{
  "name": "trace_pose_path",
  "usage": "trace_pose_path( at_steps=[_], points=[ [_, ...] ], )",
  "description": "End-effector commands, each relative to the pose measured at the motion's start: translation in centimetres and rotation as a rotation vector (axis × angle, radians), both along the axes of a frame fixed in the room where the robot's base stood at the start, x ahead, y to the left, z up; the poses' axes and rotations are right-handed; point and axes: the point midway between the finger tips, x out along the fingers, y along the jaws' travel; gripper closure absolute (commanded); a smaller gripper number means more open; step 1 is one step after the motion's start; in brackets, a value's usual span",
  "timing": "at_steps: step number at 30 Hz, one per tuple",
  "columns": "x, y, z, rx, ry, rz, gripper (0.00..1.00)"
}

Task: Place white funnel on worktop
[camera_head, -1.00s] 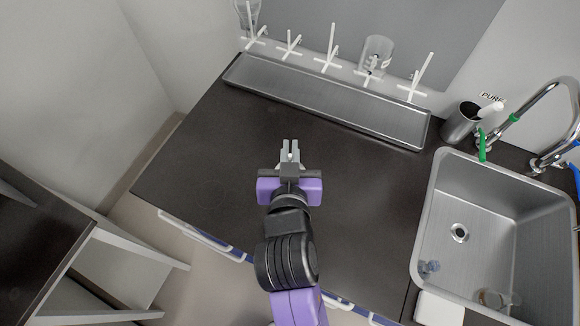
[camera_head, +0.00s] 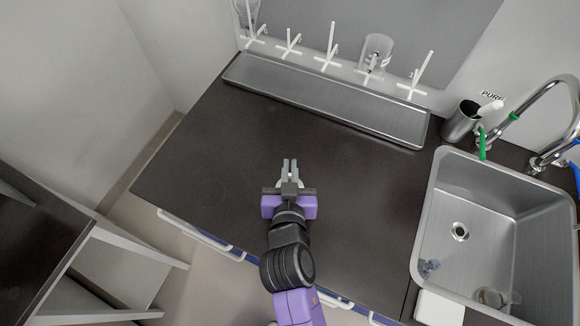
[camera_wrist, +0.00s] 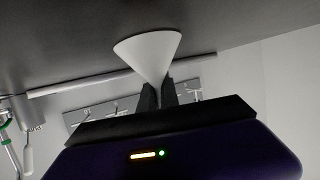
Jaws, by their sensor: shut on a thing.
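My gripper (camera_head: 290,163) is over the dark worktop (camera_head: 225,150), near its middle. In the wrist view my gripper (camera_wrist: 160,92) is shut on the narrow stem of the white funnel (camera_wrist: 148,52). The funnel's wide mouth points toward the dark worktop, which fills the top of that view (camera_wrist: 60,40). I cannot tell whether the funnel's rim touches the worktop. In the head view the funnel cannot be made out; my gripper seems to hide it.
A metal drip tray (camera_head: 325,100) runs along the back, below white pegs holding glassware such as a beaker (camera_head: 376,52). A steel sink (camera_head: 500,240) is at the right, with a metal cup (camera_head: 460,122) behind it. The worktop around my gripper is clear.

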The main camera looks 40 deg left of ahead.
Motion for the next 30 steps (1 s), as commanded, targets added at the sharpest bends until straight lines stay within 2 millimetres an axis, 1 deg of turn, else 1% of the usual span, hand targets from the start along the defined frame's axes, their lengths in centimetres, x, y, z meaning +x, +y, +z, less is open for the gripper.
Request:
trace_pose_path(
  at_steps=[1, 3, 5, 14, 17, 18, 23, 30],
  points=[
    [0.0, 0.0, -0.3, 0.0, 0.0, 0.0, 1.0],
    [0.0, 0.0, -0.2, 0.0, 0.0, 0.0, 0.85],
    [0.0, 0.0, -0.2, 0.0, 0.0, 0.0, 0.73],
    [0.0, 0.0, -0.1, 0.0, 0.0, 0.0, 0.72],
    [0.0, 0.0, 0.3, 0.0, 0.0, 0.0, 0.72],
    [-0.2, -0.2, 0.1, -0.001, 0.0, 0.0, 0.72],
    [-2.0, -1.6, 0.8, -0.001, 0.001, -0.001, 0.72],
    [-5.8, -4.5, 2.5, 0.0, 0.0, 0.0, 0.72]
  ],
)
